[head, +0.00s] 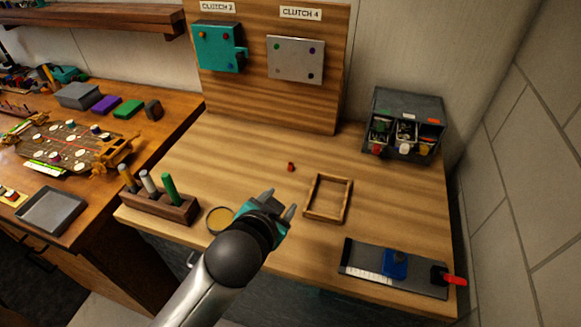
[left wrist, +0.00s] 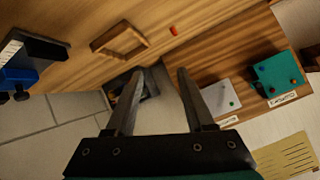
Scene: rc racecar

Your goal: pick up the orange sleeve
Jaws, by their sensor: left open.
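A small red-orange piece (head: 291,167), the likely orange sleeve, lies alone on the wooden bench top, between the low wooden frame and the back board. It also shows near the top of the left wrist view (left wrist: 173,31). My left gripper (head: 281,200) is open and empty, above the bench and nearer the front than the piece. Its two spread fingers show in the left wrist view (left wrist: 160,72) with nothing between them. The piece is clear of the fingers. My right gripper is in neither view.
The empty wooden frame (head: 307,210) lies right of the gripper. A grey bin (head: 418,98) stands back right; a measuring tool (head: 356,259) lies front right. Bench around the piece is clear.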

